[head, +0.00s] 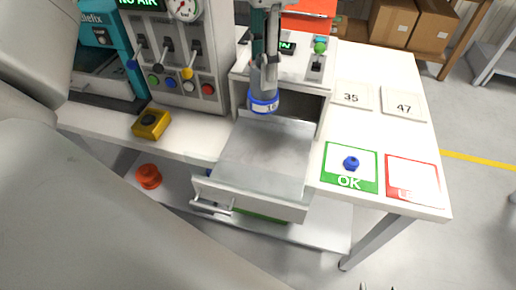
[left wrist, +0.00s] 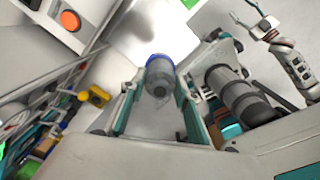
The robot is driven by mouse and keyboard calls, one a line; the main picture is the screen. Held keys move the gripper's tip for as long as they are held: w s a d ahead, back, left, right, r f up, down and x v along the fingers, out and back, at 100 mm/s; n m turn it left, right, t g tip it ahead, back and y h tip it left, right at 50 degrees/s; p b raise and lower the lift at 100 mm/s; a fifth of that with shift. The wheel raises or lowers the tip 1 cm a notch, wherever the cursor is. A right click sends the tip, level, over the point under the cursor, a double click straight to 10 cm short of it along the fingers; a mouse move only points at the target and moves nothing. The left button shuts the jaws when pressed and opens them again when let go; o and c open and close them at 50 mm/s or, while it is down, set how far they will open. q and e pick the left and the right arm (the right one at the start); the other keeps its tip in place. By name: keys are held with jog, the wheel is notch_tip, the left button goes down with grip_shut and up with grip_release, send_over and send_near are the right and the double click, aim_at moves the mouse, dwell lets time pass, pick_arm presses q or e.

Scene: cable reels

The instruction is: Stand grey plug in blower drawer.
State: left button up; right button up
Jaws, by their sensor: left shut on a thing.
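The grey plug (head: 263,96) has a blue band around its lower end and hangs roughly upright over the open blower drawer (head: 265,150). My left gripper (head: 265,72) is shut on it from above. In the left wrist view, the plug (left wrist: 159,82) sits between the two fingers of my left gripper (left wrist: 158,100). The drawer is pulled out, and its visible floor is bare. The gap between plug and drawer floor is hard to judge. My right gripper (head: 378,287) shows only as two separated fingertips at the bottom edge. It appears empty in the left wrist view (left wrist: 246,14).
A blue plug (head: 351,163) stands on the green OK mat (head: 335,178), beside a red mat (head: 412,182). Cards 35 (head: 352,96) and 47 (head: 403,104) lie behind. A yellow button box (head: 151,124) stands left of the drawer. An orange object (head: 148,176) is on the lower shelf.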

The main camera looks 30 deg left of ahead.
pick_arm(q)
jog(key=shift+f+b, duration=1.3)
jog(key=shift+f, duration=8.45)
jog(key=shift+f, duration=0.1)
jog(key=shift+f, duration=0.1)
jog(key=o, duration=1.1)
jog(key=shift+o, duration=0.4)
